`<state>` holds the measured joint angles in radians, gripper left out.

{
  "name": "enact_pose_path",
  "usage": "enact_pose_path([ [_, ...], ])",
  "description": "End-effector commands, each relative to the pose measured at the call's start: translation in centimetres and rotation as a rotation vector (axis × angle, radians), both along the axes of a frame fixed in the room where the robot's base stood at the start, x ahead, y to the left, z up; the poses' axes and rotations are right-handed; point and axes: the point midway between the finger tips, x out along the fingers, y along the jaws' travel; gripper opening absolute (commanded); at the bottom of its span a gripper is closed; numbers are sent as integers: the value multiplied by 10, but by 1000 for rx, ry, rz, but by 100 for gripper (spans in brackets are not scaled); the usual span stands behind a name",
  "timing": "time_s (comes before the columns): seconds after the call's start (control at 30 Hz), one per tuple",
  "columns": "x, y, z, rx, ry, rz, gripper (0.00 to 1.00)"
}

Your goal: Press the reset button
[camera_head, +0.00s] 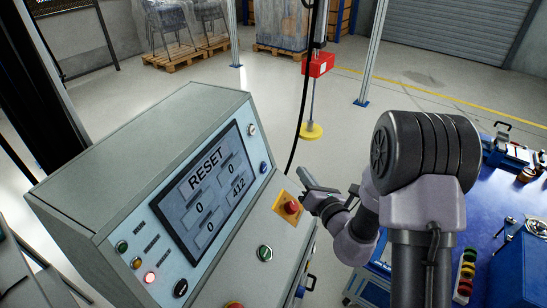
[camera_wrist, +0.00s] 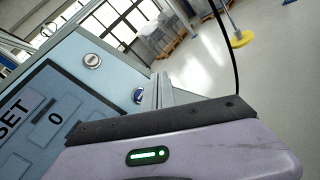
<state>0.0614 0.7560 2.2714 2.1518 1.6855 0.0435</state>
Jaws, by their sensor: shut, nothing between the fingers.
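The control console's screen (camera_head: 205,195) reads RESET at the top, with several number boxes below. A blue button (camera_head: 263,167) sits on the panel right of the screen; it also shows in the wrist view (camera_wrist: 138,96), just left of my fingers. No label that I can read marks which button is the reset button. My gripper (camera_head: 301,171) is shut and empty, to the right of the blue button in the head view. In the wrist view its fingers (camera_wrist: 161,82) are together and look apart from the button.
A red emergency button (camera_head: 291,207) on a yellow plate is just below my gripper. Green (camera_head: 122,246), amber (camera_head: 136,262), lit pinkish (camera_head: 149,277) and black (camera_head: 180,288) controls line the panel's lower left. A blue workbench (camera_head: 480,220) stands at right. A cable hangs behind my gripper.

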Motion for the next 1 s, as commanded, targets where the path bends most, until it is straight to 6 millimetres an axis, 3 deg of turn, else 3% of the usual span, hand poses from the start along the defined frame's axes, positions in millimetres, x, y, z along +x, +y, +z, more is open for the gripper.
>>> enact_pose_path([
  [0.47,3,5,-3,3,2,-6,0],
  [1.0,28,70,-20,3,3,-5,0],
])
